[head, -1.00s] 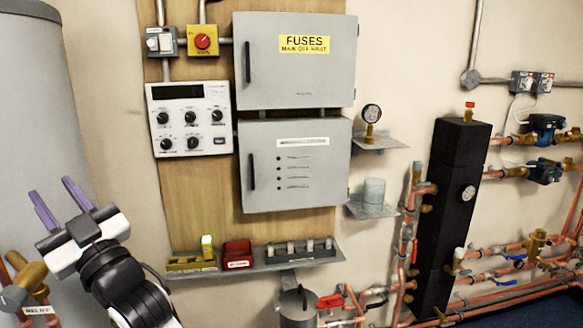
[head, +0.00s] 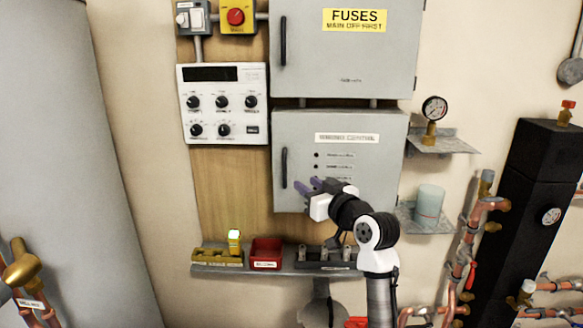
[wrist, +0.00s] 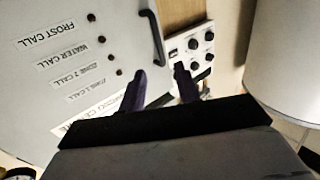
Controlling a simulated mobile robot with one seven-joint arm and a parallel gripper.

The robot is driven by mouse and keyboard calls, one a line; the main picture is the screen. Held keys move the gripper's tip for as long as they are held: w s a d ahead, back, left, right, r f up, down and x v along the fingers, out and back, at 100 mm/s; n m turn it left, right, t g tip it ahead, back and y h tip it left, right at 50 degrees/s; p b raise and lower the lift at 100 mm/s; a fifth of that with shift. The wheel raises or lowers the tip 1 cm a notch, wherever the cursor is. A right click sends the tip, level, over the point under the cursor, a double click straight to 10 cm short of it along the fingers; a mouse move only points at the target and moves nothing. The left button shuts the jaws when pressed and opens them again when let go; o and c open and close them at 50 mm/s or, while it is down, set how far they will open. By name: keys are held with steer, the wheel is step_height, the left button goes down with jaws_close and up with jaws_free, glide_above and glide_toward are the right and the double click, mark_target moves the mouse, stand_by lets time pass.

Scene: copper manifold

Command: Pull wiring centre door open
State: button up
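The wiring centre door (head: 345,175) is the front of the lower grey cabinet and looks closed. Its dark vertical handle (head: 284,167) is near the left edge, and it also shows in the wrist view (wrist: 152,38). My gripper (head: 305,186) is in front of the door's lower left part, a little right of the handle in the head view. In the wrist view its two purple fingers (wrist: 163,86) are apart with nothing between them. The handle lies beyond the fingertips, not touched. My arm hides the door's lower right part.
The grey fuses cabinet (head: 345,55) is directly above. A white control panel (head: 223,104) is to the left. A shelf (head: 215,267) with a red bin (head: 266,254) is below. A gauge bracket (head: 440,145) and a large grey cylinder (head: 60,170) flank the board.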

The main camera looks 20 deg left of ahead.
mark_target(288, 171)
steer(key=p+x, duration=0.3)
steer(key=x, duration=0.7)
steer(key=shift+w+a, duration=0.1)
steer(key=shift+w, duration=0.15)
jaws_close()
